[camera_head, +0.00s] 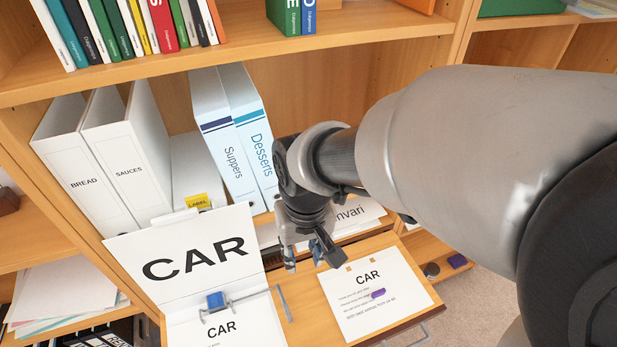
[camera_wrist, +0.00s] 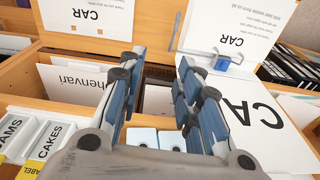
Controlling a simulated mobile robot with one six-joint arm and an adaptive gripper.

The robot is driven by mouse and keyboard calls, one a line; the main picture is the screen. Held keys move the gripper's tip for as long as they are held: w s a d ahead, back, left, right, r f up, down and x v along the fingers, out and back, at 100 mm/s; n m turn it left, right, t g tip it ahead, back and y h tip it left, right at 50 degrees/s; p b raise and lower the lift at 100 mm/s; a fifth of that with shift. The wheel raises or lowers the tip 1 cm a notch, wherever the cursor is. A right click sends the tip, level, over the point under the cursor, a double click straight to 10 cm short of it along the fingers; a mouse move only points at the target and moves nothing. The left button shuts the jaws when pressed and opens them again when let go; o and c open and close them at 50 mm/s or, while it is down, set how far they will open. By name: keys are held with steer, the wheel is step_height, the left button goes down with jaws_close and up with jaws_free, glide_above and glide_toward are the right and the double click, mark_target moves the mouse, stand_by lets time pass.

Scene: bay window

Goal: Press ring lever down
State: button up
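The ring lever has a blue tab (camera_head: 216,301) on a bent metal wire, lying over the white "CAR" sheets of an open folder (camera_head: 190,252) at the lower middle. The blue tab also shows in the wrist view (camera_wrist: 222,63), right of my fingers. My gripper (camera_head: 308,254) points down, to the right of and behind the lever, apart from it in both pictures. In the wrist view my gripper (camera_wrist: 160,68) has its two fingers spread with nothing between them. The exact height of the fingertips above the drawer cannot be told.
White binders labelled "Suppers" and "Desserts" (camera_head: 236,150) stand behind my gripper. A shelf edge (camera_head: 200,63) runs above. Carpet (camera_head: 482,285) lies at right.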

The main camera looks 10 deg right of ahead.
steer(key=shift+m+t, duration=0.3)
steer(key=shift+t, duration=0.1)
steer(key=shift+s+d+r+b, duration=0.35)
steer(key=shift+s+d+r, duration=0.15)
steer(key=shift+d, duration=0.3)
steer(key=shift+s+d+r+b, duration=0.3)
steer(key=shift+s+d+r, duration=0.2)
steer(key=shift+d, duration=0.3)
steer(key=s+d+m+t+b, duration=0.1)
steer(key=s+d+t+b, duration=0.1)
steer(key=s+d+b, duration=0.3)
steer(key=s+d, duration=0.2)
steer(key=s, duration=0.2)
steer(key=shift+d+r+m+t, duration=0.15)
steer(key=shift+r+m+t, duration=0.15)
steer(key=shift+r, duration=0.05)
